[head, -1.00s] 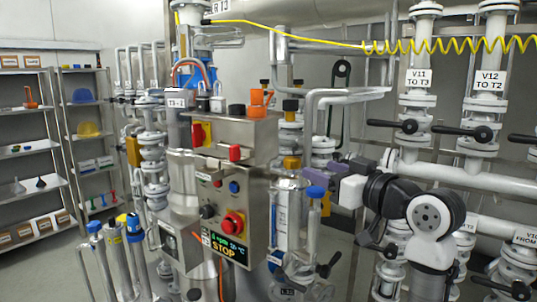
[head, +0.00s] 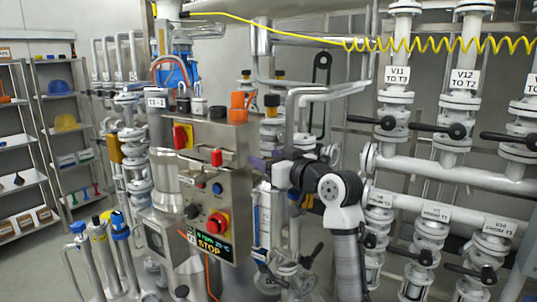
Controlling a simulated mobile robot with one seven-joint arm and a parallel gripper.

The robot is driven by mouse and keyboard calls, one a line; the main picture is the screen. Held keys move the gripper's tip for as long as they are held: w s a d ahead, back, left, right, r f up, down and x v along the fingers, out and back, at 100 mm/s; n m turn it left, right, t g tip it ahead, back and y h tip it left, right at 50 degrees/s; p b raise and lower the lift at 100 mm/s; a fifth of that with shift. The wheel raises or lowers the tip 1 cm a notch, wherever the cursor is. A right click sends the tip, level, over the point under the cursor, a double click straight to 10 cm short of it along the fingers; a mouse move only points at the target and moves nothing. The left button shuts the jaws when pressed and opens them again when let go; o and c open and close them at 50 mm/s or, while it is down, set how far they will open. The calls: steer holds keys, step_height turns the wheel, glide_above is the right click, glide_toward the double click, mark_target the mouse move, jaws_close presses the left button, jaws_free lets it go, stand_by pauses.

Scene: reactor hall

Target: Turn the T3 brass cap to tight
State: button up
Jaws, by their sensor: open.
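My gripper (head: 260,163) is in the middle of the head view, a small purple-grey shape just right of the steel control box (head: 215,180). It points left, and its fingertips are small and partly lost against the pipes. It is open, and I see nothing held in it. Several brass-yellow fittings show, among them one with a dark top (head: 272,110) behind the box, above my gripper. No T3 label can be read on any of them, so I cannot tell which one is the T3 brass cap. The area right behind my gripper is hidden.
The control box carries a red button (head: 217,224), switches and a display reading STOP. An orange cup-like part (head: 240,107) stands on it. Thick pipes and black-handled valves (head: 452,130) fill the right. Shelves (head: 60,125) stand at the left, with open floor before them.

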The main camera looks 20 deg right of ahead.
steer(key=shift+w, duration=0.1)
steer(key=c, duration=1)
steer(key=shift+o, duration=0.2)
steer(key=shift+h, duration=0.3)
steer(key=m+t+h+b, duration=0.1)
steer(key=m+h, duration=0.2)
steer(key=h, duration=0.2)
steer(key=shift+d+m, duration=0.1)
steer(key=shift+m, duration=0.2)
steer(key=m+h, duration=0.1)
steer(key=h, duration=0.1)
steer(key=m+h, duration=0.2)
steer(key=m+g+h, duration=0.1)
steer(key=h, duration=0.2)
steer(key=shift+d+m, duration=0.3)
steer(key=shift+d, duration=0.05)
steer(key=m+g+h, duration=0.1)
steer(key=h, duration=0.1)
steer(key=m+g+h, duration=0.2)
steer(key=m+h, duration=0.1)
steer(key=shift+d+f+g+h+b, duration=0.1)
steer(key=shift+d+g+h+b, duration=0.2)
steer(key=shift+d+b, duration=0.1)
steer(key=shift+s+d+m+g+h, duration=0.1)
steer(key=shift+s+m+g+h, duration=0.1)
steer(key=shift+m+g+h, duration=0.7)
steer(key=shift+s+d+m+g+h, duration=0.1)
steer(key=shift+s+m+g+h, duration=0.1)
steer(key=shift+m+g+h, duration=0.7)
steer(key=shift+g, duration=0.4)
